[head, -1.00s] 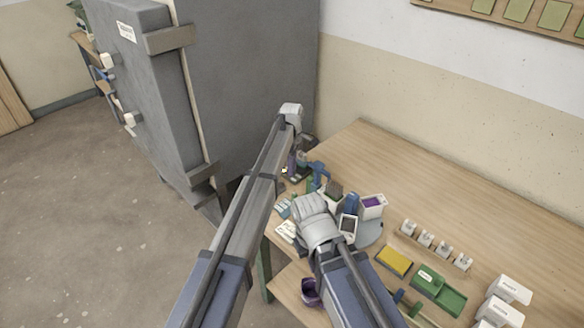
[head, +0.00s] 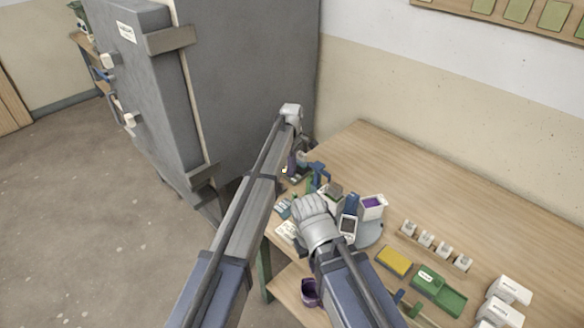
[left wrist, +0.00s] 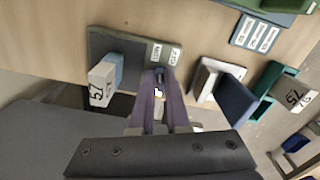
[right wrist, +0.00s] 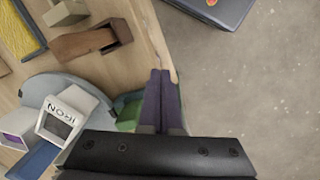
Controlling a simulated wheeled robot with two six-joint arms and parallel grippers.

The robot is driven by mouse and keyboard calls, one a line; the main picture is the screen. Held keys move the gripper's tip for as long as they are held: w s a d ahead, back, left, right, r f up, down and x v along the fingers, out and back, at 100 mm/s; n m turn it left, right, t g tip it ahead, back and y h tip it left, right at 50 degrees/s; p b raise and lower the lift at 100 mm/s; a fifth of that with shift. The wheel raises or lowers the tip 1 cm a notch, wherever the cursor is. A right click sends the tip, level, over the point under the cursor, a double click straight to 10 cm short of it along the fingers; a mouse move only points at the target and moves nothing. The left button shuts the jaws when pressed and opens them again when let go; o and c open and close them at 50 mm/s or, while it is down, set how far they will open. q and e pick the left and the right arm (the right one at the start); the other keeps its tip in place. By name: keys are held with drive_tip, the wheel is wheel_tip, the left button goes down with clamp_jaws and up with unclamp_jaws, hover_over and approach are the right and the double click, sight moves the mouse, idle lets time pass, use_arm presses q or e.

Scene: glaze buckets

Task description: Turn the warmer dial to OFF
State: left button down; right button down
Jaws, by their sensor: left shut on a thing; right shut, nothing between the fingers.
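The warmer appears in the left wrist view as a dark grey plate (left wrist: 110,45) with two small pale labels, too small to read surely. Its dial (left wrist: 158,90) is a small dark piece with a light spot, mostly hidden between my left fingertips. My left gripper (left wrist: 159,80) has purple fingers and is shut on the dial; in the head view its fingers (head: 291,165) show at the table's far left corner. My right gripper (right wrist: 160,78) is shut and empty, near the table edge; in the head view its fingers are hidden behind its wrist.
A block marked 57 (left wrist: 102,85) stands on the plate beside my left fingers. A blue-and-white holder (left wrist: 232,95) stands to their right. A large grey cabinet (head: 245,80) stands behind the left arm.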

use_arm(q)
drive_tip(key=m, duration=0.4)
drive_tip(key=shift+s+a, duration=0.1)
drive_tip(key=m, duration=0.4)
drive_tip(key=shift+m, duration=0.5)
drive_tip(key=c, duration=0.9)
unclamp_jaws()
drive_tip(key=shift+r, duration=0.1)
wheel_tip(320, 180, up, 8)
drive_tip(key=p, duration=0.8)
